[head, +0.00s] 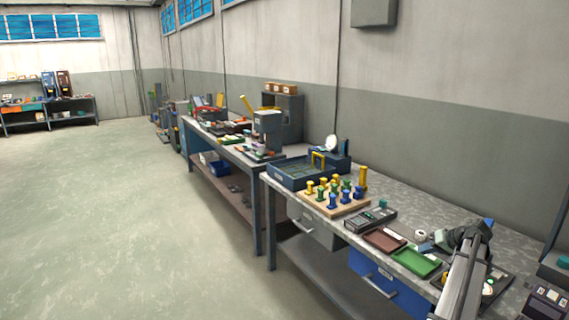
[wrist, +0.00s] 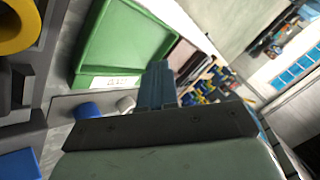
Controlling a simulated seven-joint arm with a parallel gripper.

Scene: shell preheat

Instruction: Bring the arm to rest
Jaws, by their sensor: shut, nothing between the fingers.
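My arm shows at the lower right of the head view, folded above the near end of the workbench. My gripper (wrist: 158,86) shows in the wrist view with its dark blue fingers together and nothing between them. In that view it points past the right side of the green tray (wrist: 130,42), apart from it as far as I can tell. The green tray also shows in the head view (head: 416,262), flat on the bench. In the head view I cannot make out the fingertips clearly.
The workbench (head: 408,192) runs along the wall. A brown tray (head: 385,240) lies beside the green one. Farther back are a wooden board (head: 318,203) with coloured pegs and a blue-grey bin (head: 300,172). A yellow ring (wrist: 15,22) is close in the wrist view. The floor at left is clear.

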